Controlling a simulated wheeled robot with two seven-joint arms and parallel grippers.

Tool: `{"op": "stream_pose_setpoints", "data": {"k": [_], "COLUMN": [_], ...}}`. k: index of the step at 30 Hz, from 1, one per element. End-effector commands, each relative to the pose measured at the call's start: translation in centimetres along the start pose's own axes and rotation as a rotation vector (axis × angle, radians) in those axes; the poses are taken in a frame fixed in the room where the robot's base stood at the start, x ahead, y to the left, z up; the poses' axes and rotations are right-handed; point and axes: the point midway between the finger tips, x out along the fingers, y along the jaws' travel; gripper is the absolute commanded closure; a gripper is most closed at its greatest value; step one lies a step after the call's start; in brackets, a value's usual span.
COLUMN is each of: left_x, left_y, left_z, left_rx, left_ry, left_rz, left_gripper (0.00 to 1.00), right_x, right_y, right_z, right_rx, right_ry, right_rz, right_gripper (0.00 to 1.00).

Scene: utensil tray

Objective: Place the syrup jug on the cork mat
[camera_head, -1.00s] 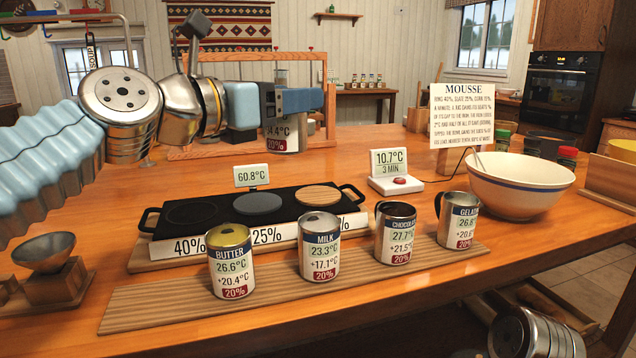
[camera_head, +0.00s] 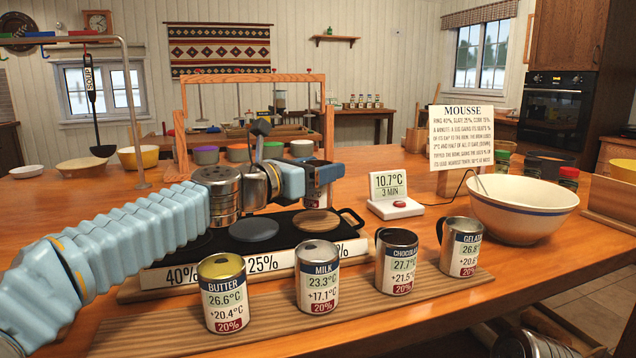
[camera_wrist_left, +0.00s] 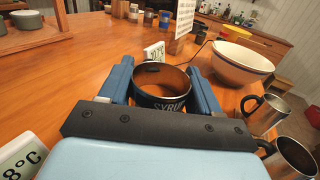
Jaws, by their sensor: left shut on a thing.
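The syrup jug (camera_head: 317,196), a dark-rimmed metal cup, is held upright by my left gripper (camera_head: 322,174). The wrist view shows its open round rim and SYRUP label (camera_wrist_left: 168,106) between the two blue fingers (camera_wrist_left: 160,92). The fingers are shut on its sides. The round cork mat (camera_head: 316,225) lies on the right end of the black warming plate. The jug is over the mat's back part, at or just above its surface; I cannot tell whether they touch. The gripper and jug hide part of the mat. My right gripper is not in view.
Butter (camera_head: 222,292), milk (camera_head: 318,277), chocolate (camera_head: 396,262) and gelatin (camera_head: 461,247) cups stand on a wooden board in front. A wooden frame (camera_head: 255,78) rises behind.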

Motion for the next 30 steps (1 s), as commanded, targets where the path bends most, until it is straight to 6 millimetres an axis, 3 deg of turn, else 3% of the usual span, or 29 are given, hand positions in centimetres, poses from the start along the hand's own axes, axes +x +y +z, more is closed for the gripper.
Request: {"op": "stream_pose_setpoints", "data": {"k": [6, 17, 18, 22, 30], "left_x": [-0.2, -0.1, -0.1, -0.1, -0.1], "left_y": [0.0, -0.1, 0.0, 0.0, 0.0], "left_z": [-2.4, -2.9, -2.7, -2.8, -2.6], "left_rx": [-0.001, 0.001, 0.001, 0.0, 0.0], "left_ry": [0.0, 0.0, 0.001, 0.001, 0.001], "left_rz": [0.001, 0.001, 0.001, 0.001, 0.001], "left_gripper": [0.8, 0.8, 0.31, 0.12, 0.12], "right_x": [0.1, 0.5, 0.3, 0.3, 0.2], "right_y": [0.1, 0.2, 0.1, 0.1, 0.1], "right_z": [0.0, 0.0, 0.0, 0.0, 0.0], "right_rx": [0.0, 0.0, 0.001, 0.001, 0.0], "right_ry": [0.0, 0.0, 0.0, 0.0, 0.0], "right_rz": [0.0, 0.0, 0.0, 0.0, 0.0], "right_gripper": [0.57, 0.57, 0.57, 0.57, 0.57]}}
